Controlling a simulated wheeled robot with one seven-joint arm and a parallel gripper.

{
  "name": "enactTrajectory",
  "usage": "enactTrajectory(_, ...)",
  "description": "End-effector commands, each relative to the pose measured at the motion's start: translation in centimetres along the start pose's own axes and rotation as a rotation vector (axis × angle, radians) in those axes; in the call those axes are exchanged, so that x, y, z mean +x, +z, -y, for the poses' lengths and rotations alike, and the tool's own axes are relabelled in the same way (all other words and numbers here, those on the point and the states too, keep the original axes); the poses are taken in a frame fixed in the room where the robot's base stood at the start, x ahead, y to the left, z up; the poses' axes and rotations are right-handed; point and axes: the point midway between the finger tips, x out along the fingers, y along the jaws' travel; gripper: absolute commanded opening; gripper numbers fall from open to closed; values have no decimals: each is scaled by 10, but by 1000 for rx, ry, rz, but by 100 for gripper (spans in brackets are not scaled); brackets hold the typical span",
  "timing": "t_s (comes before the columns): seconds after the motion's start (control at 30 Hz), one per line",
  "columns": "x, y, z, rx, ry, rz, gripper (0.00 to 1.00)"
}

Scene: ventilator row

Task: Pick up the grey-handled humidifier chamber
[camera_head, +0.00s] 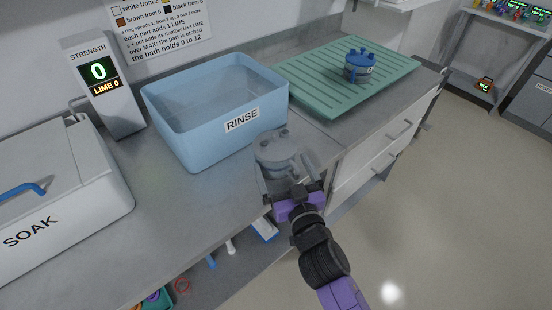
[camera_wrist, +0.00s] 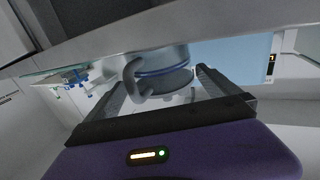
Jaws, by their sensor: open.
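The grey-handled humidifier chamber (camera_head: 278,152) is a grey, round, lidded pot with small knobs on top. It stands near the counter's front edge, just in front of the RINSE tub. My gripper (camera_head: 287,178) is open, with one finger on each side of the chamber's near part. In the wrist view the chamber (camera_wrist: 165,62) shows between the spread fingers of my gripper (camera_wrist: 160,82), its curved grey handle toward the left finger. I cannot tell whether either finger touches it.
A blue RINSE tub (camera_head: 190,134) stands behind the chamber. A blue-topped chamber (camera_head: 359,66) sits on a green ribbed mat (camera_head: 310,88) to the right. A white SOAK bath (camera_head: 60,215) is at left. Drawers (camera_head: 385,150) and open floor lie at right.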

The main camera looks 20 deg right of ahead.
Motion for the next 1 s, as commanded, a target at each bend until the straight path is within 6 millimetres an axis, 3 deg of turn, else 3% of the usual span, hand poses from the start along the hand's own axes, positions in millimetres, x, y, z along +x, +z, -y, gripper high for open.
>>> enactTrajectory(0.23, 35, 0, 2, 0, -1, -2, 100)
enactTrajectory(0.57, 41, 1, 2, 1, -1, -1, 100)
enactTrajectory(0.9, 41, 1, 2, 0, -1, -1, 35)
enactTrajectory(1.0, 42, -1, 2, 0, -2, -5, 21)
